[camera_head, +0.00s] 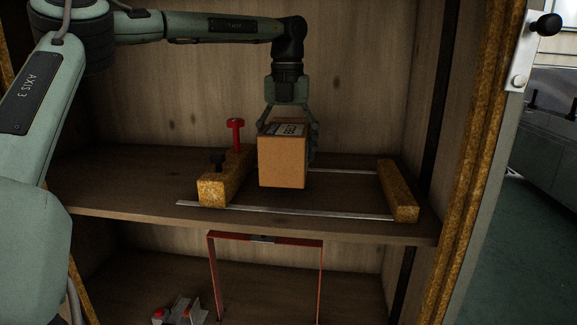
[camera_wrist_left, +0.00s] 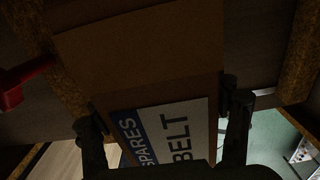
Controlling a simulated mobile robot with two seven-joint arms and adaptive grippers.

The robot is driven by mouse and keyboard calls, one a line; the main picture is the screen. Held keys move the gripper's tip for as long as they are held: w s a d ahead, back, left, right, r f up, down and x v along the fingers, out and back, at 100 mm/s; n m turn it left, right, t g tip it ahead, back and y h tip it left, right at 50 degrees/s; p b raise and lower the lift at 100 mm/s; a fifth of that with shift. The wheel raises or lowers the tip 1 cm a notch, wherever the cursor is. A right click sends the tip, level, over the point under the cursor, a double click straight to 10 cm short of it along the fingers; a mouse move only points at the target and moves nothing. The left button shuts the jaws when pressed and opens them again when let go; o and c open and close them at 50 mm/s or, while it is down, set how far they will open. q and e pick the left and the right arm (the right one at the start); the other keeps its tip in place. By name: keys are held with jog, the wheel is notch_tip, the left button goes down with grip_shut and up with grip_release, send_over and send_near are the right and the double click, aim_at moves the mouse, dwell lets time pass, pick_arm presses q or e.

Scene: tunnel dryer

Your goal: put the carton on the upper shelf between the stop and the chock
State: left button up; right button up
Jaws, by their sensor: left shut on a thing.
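The brown carton (camera_head: 283,165) is upright over the upper shelf, close to the left block. My left gripper (camera_head: 288,128) reaches down from above and is shut on it, a finger on either side. In the left wrist view the carton (camera_wrist_left: 140,60) fills the middle, its "SPARES BELT" label between the fingers (camera_wrist_left: 165,125). A yellow-brown block (camera_head: 213,190) with a red knob and a dark knob lies left of the carton. A plain block (camera_head: 398,192) lies to the right. I cannot tell which is stop or chock, or whether the carton touches the shelf.
Two thin metal rails, the front one (camera_head: 290,211) clearest, run between the blocks on the upper shelf (camera_head: 110,185). The shelf is bare between carton and right block. Below stand a red frame (camera_head: 320,280) and a small red-and-grey object (camera_head: 182,310). A cabinet post (camera_head: 470,180) borders the right.

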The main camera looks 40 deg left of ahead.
pick_arm(q)
notch_tip(320, 180, down, 3)
jog(key=shift+r, duration=0.1)
jog(key=shift+f, duration=0.35)
pick_arm(e)
jog(key=shift+s+d+f, duration=0.1)
jog(key=shift+s+f, duration=0.3)
jog(key=shift+f, duration=0.1)
pick_arm(q)
jog(key=shift+f, duration=0.1)
jog(key=o, duration=1.8)
jog(key=shift+o, duration=0.4)
pick_arm(e)
jog(key=shift+w+r, duration=0.45)
jog(key=shift+s, duration=0.1)
